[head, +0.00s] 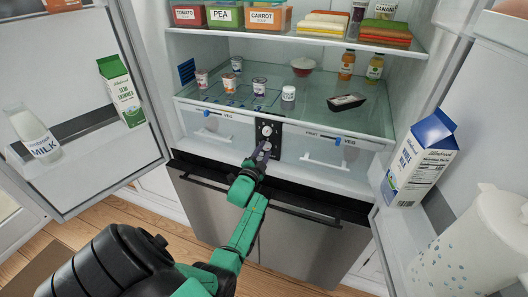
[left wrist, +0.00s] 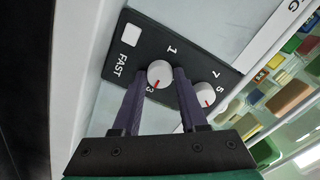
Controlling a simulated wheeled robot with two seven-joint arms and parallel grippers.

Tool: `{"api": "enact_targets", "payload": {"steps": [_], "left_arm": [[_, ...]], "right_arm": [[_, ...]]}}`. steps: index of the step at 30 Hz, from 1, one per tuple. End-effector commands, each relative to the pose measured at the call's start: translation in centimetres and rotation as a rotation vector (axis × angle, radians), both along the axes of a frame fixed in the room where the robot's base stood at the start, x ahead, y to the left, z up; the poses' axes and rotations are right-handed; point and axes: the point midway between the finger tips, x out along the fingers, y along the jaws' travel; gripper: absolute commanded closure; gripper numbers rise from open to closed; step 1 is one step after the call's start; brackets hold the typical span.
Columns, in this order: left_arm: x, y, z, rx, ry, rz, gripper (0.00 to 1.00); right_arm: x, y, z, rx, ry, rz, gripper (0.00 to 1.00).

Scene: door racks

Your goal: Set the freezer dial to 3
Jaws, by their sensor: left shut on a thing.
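The dark control panel (head: 277,136) sits between the two drawers under the fridge's glass shelf. It has two white round dials. The upper dial (head: 267,130) is clear of my gripper. It shows at right in the left wrist view (left wrist: 205,95), with a red mark, near the numbers 5 and 7. My left gripper (head: 263,150) is at the lower dial. In the left wrist view its two dark fingers are shut on this dial (left wrist: 160,73), one on each side. The dial's red mark points toward the 3 beside it. A square button (left wrist: 130,35) marked FAST is nearby. My right gripper is not in view.
Both fridge doors stand open, with milk cartons (head: 122,90) (head: 421,158) and a milk bottle (head: 33,134) in their racks. Small pots, jars and a black tray (head: 346,102) stand on the glass shelf.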

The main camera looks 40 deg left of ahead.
Motion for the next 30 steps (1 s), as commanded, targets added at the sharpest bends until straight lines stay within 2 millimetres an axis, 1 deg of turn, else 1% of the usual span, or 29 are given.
{"api": "enact_targets", "payload": {"steps": [1,2,3,4,13,17,20,27,30], "left_arm": [[0.0,0.0,-0.1,0.001,0.003,0.000,1.00],[0.0,0.0,-0.1,0.001,0.003,0.000,0.50],[0.0,0.0,-0.1,0.000,0.002,0.000,0.35],[0.0,0.0,-0.1,0.000,0.002,0.000,0.28],[-0.1,0.0,0.0,0.000,0.001,-0.001,0.28],[-0.9,-0.3,-0.1,0.001,0.002,-0.001,0.28],[-2.7,-1.0,-0.2,0.000,0.004,0.000,0.28],[-9.5,-3.3,-0.4,-0.002,0.006,0.001,0.28],[-11.8,-4.1,-0.3,-0.001,0.005,0.000,0.28]], "right_arm": [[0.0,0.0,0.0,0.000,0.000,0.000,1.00],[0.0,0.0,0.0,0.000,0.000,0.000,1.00],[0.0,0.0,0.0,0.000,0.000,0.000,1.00],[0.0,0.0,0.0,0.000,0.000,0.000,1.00],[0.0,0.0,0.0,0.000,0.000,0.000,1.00],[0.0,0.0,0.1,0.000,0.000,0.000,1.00],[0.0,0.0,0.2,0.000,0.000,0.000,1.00],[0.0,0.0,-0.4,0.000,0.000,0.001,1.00],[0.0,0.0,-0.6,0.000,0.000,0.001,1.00]]}}
